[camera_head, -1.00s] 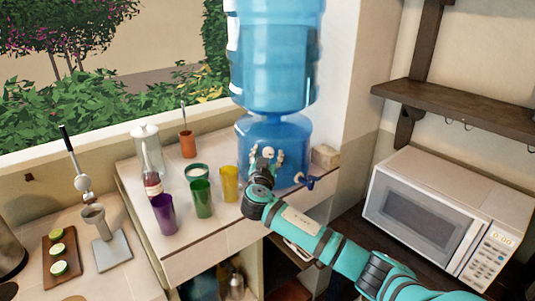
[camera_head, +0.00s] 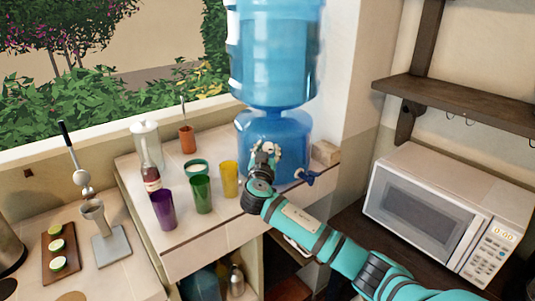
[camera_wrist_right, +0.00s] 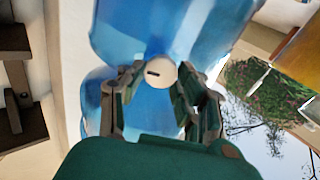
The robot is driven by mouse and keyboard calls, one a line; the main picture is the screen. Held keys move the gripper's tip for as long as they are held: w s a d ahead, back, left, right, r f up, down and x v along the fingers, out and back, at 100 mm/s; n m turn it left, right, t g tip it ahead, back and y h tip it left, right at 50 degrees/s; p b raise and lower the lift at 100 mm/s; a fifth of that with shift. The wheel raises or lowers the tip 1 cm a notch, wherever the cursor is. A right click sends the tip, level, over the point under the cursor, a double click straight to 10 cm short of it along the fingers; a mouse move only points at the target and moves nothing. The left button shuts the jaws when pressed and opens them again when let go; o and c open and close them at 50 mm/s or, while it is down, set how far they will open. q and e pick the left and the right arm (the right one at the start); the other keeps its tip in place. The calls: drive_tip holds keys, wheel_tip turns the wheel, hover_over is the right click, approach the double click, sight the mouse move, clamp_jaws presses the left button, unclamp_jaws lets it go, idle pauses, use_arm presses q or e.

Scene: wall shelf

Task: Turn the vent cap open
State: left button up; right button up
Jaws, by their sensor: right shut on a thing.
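The vent cap (camera_wrist_right: 162,73) is a round white cap with a short dark slot, on the blue water dispenser (camera_head: 275,130). In the wrist view the slot lies nearly level across the picture. My right gripper (camera_wrist_right: 160,80) is shut on the cap, one finger on each side of it. In the head view my right gripper (camera_head: 266,152) is against the front of the dispenser's lower part and hides most of the cap. My left gripper is in neither view.
A blue tap (camera_head: 307,177) sticks out low on the dispenser's right. A microwave (camera_head: 440,215) stands at the right under a wooden shelf (camera_head: 460,105).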

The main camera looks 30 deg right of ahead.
drive_tip(key=shift+f+n+b, duration=0.25)
drive_tip(key=shift+n+b, duration=0.35)
drive_tip(key=shift+b, duration=0.2)
drive_tip(key=shift+a+r+n+b, duration=0.1)
drive_tip(key=shift+n+b, duration=0.35)
drive_tip(key=shift+n, duration=0.45)
drive_tip(key=shift+r+n, duration=0.1)
drive_tip(key=shift+n, duration=0.8)
drive_tip(key=n, duration=0.2)
drive_tip(key=shift+n+p, duration=0.3)
drive_tip(key=shift+n, duration=0.1)
drive_tip(key=n+p, duration=0.1)
drive_tip(key=n, duration=0.2)
drive_tip(key=shift+w+n, duration=0.1)
drive_tip(key=shift+n, duration=0.2)
drive_tip(key=n+p, duration=0.2)
drive_tip(key=n, duration=0.1)
drive_tip(key=shift+n, duration=0.3)
drive_tip(key=n+p, duration=0.2)
drive_tip(key=n, duration=0.2)
drive_tip(key=shift+f+n+p, duration=0.2)
drive_tip(key=shift+n+p, duration=0.65)
drive_tip(key=shift+n, duration=0.45)
